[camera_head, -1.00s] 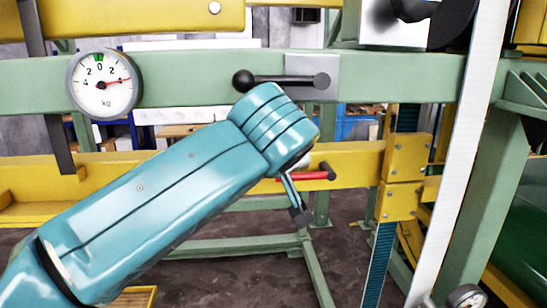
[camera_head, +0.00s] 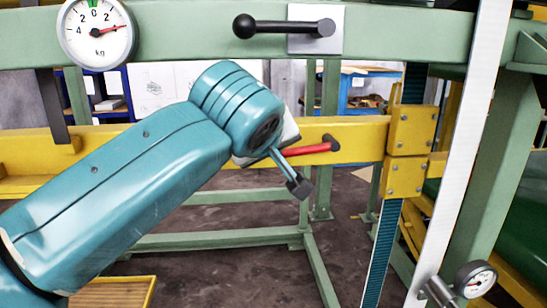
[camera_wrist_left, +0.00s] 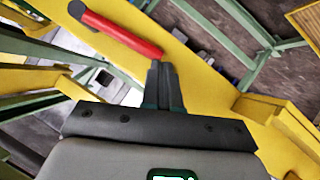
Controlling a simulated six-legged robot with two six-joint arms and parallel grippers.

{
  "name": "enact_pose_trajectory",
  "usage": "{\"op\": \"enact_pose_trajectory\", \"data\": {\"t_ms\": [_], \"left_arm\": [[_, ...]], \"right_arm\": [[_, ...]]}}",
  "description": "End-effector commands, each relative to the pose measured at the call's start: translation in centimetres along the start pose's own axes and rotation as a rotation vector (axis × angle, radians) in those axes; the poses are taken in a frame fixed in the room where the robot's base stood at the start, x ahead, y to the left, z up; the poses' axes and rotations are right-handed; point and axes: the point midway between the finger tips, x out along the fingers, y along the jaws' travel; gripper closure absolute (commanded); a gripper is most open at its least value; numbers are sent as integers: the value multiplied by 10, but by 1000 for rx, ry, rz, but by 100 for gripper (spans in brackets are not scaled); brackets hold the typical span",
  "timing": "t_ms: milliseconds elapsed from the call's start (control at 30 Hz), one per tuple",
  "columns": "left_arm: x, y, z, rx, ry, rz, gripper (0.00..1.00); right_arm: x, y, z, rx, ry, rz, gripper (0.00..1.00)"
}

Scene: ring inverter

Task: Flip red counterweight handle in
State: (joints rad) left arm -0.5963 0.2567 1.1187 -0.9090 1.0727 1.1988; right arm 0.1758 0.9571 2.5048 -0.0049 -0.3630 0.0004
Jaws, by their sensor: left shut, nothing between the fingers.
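The red counterweight handle (camera_head: 306,149) sits on the yellow beam (camera_head: 358,132), with its dark pivot at the right end. In the left wrist view the red handle (camera_wrist_left: 122,34) runs from a dark pivot at upper left to a free end just beyond my fingertips. My left gripper (camera_head: 300,187) is shut and empty, just below the handle in the head view. In the left wrist view my left gripper (camera_wrist_left: 158,68) has its tips close to the handle's free end; I cannot tell whether they touch. My right gripper is not in view.
A black lever (camera_head: 284,27) is on a pale plate on the green beam above. A round kg dial (camera_head: 96,32) is at upper left. A white vertical strip (camera_head: 462,150) and a small gauge (camera_head: 475,279) stand at right. Open floor shows below the yellow beam.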

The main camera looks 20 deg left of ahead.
Motion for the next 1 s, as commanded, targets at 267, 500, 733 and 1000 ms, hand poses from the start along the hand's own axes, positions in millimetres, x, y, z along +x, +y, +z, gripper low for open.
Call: {"op": "enact_pose_trajectory", "data": {"t_ms": [267, 500, 733, 1000], "left_arm": [[23, -20, 33, -146, -1, 97, 100], [38, -25, 55, -334, 0, 225, 100], [52, -23, 76, -516, -1, 348, 100], [67, -14, 100, -727, -2, 491, 100]], "right_arm": [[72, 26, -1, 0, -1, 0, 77], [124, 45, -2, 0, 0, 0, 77], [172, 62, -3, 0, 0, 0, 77], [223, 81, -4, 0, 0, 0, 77]]}}
